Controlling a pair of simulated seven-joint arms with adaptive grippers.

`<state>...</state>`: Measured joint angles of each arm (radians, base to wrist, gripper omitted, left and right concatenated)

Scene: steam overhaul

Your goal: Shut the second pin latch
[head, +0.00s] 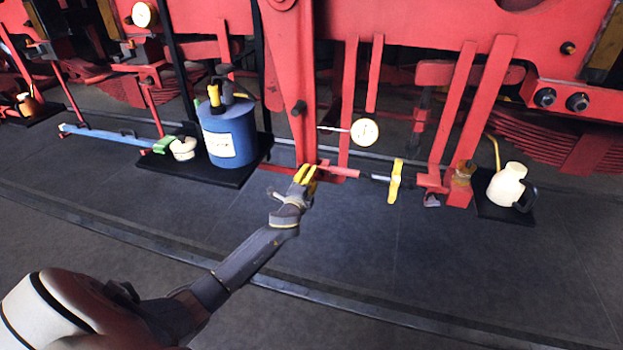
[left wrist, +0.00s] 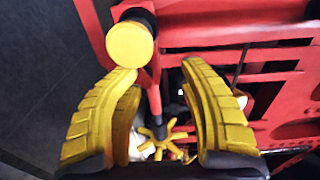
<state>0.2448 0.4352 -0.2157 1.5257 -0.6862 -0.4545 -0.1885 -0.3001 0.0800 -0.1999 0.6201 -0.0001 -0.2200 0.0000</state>
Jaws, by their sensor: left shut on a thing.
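My left gripper (head: 306,177) is at the left end of a short red bar (head: 342,171) low on the red frame. In the left wrist view its two ribbed yellow fingers (left wrist: 160,105) stand on either side of a slim stem of the pin latch. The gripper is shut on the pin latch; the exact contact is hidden. A round yellow knob (left wrist: 130,45) with a dark collar shows just above the left finger. A yellow star-shaped handle (left wrist: 156,139) is beyond the fingers; a yellow handle (head: 394,181) on a grey rod also shows in the head view. My right gripper is not in view.
A blue can (head: 228,137) stands on a black tray to the left. A cream jug (head: 507,184) stands on a dark mat at the right. A white dial gauge (head: 365,132) is above the bar. Red upright struts crowd the back; the grey floor in front is clear.

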